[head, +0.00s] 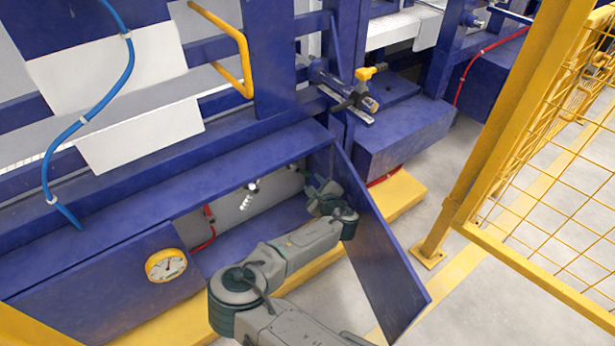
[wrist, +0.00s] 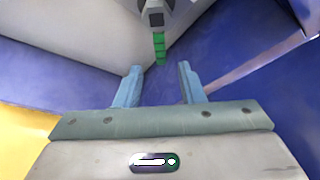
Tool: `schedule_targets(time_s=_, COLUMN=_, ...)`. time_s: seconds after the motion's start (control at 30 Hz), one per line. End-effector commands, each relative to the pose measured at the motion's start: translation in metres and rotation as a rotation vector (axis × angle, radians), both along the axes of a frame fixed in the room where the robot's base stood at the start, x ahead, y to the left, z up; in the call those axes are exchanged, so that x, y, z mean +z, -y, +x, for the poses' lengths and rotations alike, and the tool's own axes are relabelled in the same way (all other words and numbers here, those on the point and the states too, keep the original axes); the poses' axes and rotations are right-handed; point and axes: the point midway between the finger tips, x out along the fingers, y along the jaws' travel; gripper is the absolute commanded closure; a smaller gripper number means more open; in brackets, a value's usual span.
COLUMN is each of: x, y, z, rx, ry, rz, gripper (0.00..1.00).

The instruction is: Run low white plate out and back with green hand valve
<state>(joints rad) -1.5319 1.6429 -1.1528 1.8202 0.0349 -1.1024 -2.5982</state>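My gripper (wrist: 160,70) is open, with its two blue fingers apart and nothing between them. In the wrist view the green hand valve (wrist: 159,47) hangs from a grey and black fitting, just beyond the fingertips and roughly centred between them. I cannot tell how far ahead it is. The low white plate (head: 140,137) is at the left of the head view, on the blue frame, below a larger white plate (head: 105,72).
An open blue door (head: 385,245) stands close to the right of my arm. A round gauge (head: 165,265) is on the panel at left. A yellow mesh fence (head: 540,200) stands at right. Grey floor (head: 465,305) is clear between door and fence.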

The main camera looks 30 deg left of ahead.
Motion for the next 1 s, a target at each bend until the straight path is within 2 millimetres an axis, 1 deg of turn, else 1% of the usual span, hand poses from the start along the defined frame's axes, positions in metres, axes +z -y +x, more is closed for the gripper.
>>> schedule_targets(time_s=0.03, x=-0.007, y=-0.007, z=0.007, rx=0.000, ry=0.000, rz=0.002, gripper=0.65)
schedule_targets(time_s=0.2, x=-0.016, y=-0.028, z=0.027, rx=-0.001, ry=0.000, rz=0.002, gripper=0.65)
schedule_targets(time_s=0.3, x=-0.020, y=-0.039, z=0.037, rx=-0.001, ry=-0.001, rz=0.003, gripper=0.65)
schedule_targets(time_s=0.47, x=-0.024, y=-0.051, z=0.048, rx=-0.002, ry=-0.002, rz=0.002, gripper=0.65)
schedule_targets(time_s=0.63, x=-0.025, y=-0.057, z=0.053, rx=-0.002, ry=-0.002, rz=0.002, gripper=0.65)
schedule_targets(time_s=0.93, x=-0.025, y=-0.058, z=0.054, rx=-0.003, ry=-0.002, rz=0.000, gripper=0.65)
schedule_targets(time_s=0.97, x=-0.025, y=-0.058, z=0.054, rx=-0.003, ry=-0.002, rz=0.000, gripper=0.73)
schedule_targets(time_s=1.0, x=-0.025, y=-0.058, z=0.054, rx=-0.003, ry=-0.002, rz=0.000, gripper=0.84)
